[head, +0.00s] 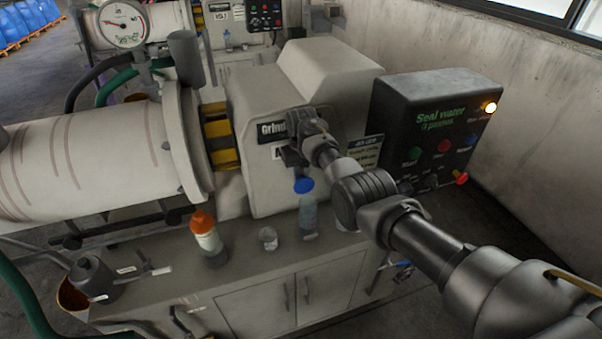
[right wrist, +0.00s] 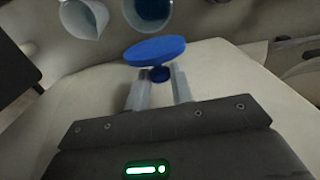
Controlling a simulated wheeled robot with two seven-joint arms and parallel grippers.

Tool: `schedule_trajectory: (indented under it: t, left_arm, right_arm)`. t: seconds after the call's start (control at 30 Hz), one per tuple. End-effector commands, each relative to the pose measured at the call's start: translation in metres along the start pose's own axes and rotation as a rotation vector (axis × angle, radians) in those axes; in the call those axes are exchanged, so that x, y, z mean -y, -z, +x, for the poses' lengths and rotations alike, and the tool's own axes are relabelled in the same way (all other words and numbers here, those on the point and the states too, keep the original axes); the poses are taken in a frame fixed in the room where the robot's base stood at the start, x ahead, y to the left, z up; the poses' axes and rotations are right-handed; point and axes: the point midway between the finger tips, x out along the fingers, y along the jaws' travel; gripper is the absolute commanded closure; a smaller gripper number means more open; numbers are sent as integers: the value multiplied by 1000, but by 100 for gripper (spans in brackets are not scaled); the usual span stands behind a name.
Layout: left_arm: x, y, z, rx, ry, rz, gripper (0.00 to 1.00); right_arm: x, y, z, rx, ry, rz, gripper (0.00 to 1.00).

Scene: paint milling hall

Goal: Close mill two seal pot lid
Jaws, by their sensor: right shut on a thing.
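My right gripper (head: 297,158) reaches in from the right in the head view, in front of the grey mill housing. It is shut on a round blue lid (head: 304,185), which hangs below it. In the right wrist view, the two pale fingers (right wrist: 159,92) close on the lid's small blue knob, with the broad disc (right wrist: 155,49) beyond. A clear pot (head: 308,218) stands on the bench just below the lid in the head view. A pot with blue inside (right wrist: 153,8) is cut off at the top of the right wrist view. My left gripper is not in view.
A clear cup (head: 268,238) and an orange-capped white bottle (head: 206,235) stand left of the pot. A dark can (head: 92,277) is at the bench's left end. The seal water panel (head: 432,125) with buttons and a lit lamp stands right. Bare bench top (head: 160,292) shows at front left.

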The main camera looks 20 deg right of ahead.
Motion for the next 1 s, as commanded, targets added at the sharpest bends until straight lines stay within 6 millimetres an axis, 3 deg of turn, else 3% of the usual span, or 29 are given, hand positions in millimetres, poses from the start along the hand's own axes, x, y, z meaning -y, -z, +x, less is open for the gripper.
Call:
schedule_trajectory:
  t: [0.57, 1.0]
  left_arm:
    - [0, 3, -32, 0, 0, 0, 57]
    - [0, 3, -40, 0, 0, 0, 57]
  right_arm:
    - [0, -16, -8, -222, 0, -1, 100]
    - [0, -45, -5, -610, -1, -1, 100]
